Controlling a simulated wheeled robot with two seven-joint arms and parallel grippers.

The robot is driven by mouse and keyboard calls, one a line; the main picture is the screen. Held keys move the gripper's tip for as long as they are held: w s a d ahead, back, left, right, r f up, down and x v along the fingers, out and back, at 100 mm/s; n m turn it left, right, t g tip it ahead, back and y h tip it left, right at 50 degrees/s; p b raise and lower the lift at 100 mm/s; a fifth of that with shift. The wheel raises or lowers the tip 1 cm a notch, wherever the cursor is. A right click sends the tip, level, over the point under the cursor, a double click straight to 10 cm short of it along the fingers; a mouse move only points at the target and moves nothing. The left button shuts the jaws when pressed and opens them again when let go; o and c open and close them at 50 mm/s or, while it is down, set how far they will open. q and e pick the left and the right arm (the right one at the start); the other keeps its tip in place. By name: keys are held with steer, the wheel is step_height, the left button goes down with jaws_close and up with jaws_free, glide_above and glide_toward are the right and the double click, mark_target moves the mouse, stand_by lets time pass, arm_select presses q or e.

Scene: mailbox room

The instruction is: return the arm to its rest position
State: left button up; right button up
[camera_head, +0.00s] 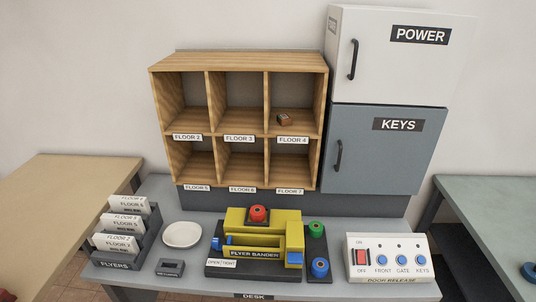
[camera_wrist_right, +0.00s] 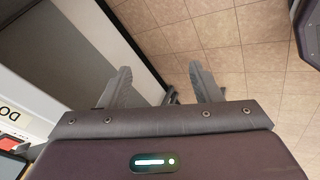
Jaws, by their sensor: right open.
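My right gripper (camera_wrist_right: 162,88) shows in the right wrist view with its two fingers spread apart and nothing between them. Below and beyond it are floor tiles, with the side of a grey piece of furniture at the left. A corner of the door release box (camera_wrist_right: 14,140) shows at the left edge of that view. Neither of my grippers appears in the head view, and my left gripper is not seen at all.
The desk (camera_head: 190,268) holds the flyers rack (camera_head: 128,248), a white plate (camera_head: 182,234), the yellow flyer bander (camera_head: 255,245) and the door release box (camera_head: 388,258). Behind stand wooden pigeonholes (camera_head: 238,136), a KEYS cabinet (camera_head: 375,155) and a POWER cabinet (camera_head: 395,65).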

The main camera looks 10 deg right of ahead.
steer(key=s+a+f+m+g+b, duration=0.1)
steer(key=s+a+f+m, duration=0.3)
steer(key=s+f, duration=0.6)
steer(key=s+a+f+m+g+b, duration=0.1)
steer(key=s+a+f+m+g, duration=0.3)
steer(key=s, duration=0.9)
steer(key=a+f, duration=0.3)
steer(key=f, duration=0.2)
steer(key=shift+s+f+g+b, duration=0.3)
steer(key=shift+f+b, duration=0.1)
steer(key=shift+a, duration=0.1)
